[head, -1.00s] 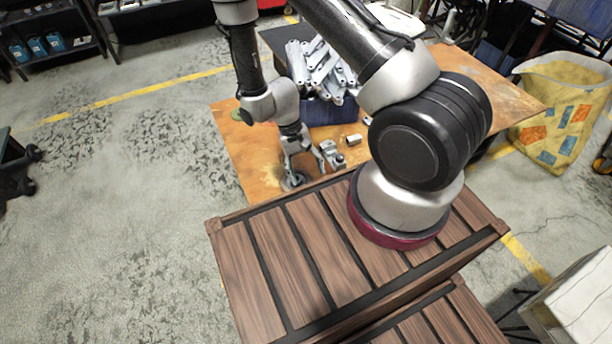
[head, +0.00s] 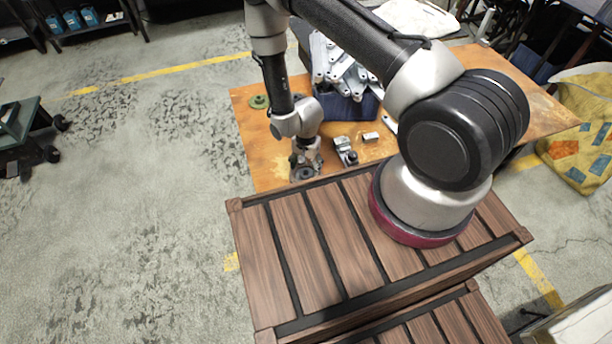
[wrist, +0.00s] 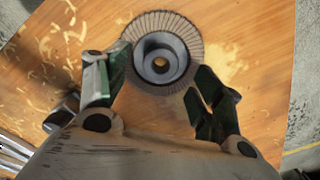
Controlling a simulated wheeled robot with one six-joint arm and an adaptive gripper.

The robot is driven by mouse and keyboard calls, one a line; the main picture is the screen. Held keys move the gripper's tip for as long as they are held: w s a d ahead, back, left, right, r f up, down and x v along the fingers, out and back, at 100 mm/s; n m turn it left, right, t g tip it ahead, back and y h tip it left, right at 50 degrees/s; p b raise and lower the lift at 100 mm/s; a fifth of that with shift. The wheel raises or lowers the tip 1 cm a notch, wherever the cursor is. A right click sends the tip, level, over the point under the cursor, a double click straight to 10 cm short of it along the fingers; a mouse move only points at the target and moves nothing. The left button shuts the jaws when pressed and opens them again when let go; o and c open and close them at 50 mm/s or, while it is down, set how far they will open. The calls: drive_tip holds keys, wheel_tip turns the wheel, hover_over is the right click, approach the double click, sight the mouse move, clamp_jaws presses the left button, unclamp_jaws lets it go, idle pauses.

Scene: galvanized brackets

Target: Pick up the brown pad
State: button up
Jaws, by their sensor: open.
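The brown pad is a round disc with a ring of grey-brown flaps and a dark grey hub with a centre hole. It lies flat on the orange-brown table in the wrist view (wrist: 190,32). In the head view the pad (head: 303,173) sits at the table's near edge, partly hidden by my gripper (head: 305,158). In the wrist view my gripper (wrist: 158,78) is open, its green-faced fingers at the left and right of the pad's lower part. Nothing is held between them. I cannot tell the exact height of the fingertips above the table.
A slatted wooden crate (head: 330,250) stands just in front of the table (head: 245,125). A blue bin (head: 350,108) heaped with galvanized brackets stands behind my gripper. A small metal clamp-like part (head: 345,150), a small block (head: 371,136) and a green disc (head: 259,102) lie nearby.

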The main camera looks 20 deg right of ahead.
sight(306, 173)
wheel_tip(306, 173, down, 4)
drive_tip(key=shift+r, duration=0.25)
drive_tip(key=c, duration=1.2)
drive_tip(key=shift+r, duration=0.15)
wheel_tip(306, 173, up, 10)
drive_tip(key=shift+f, duration=0.1)
drive_tip(key=shift+c, duration=0.2)
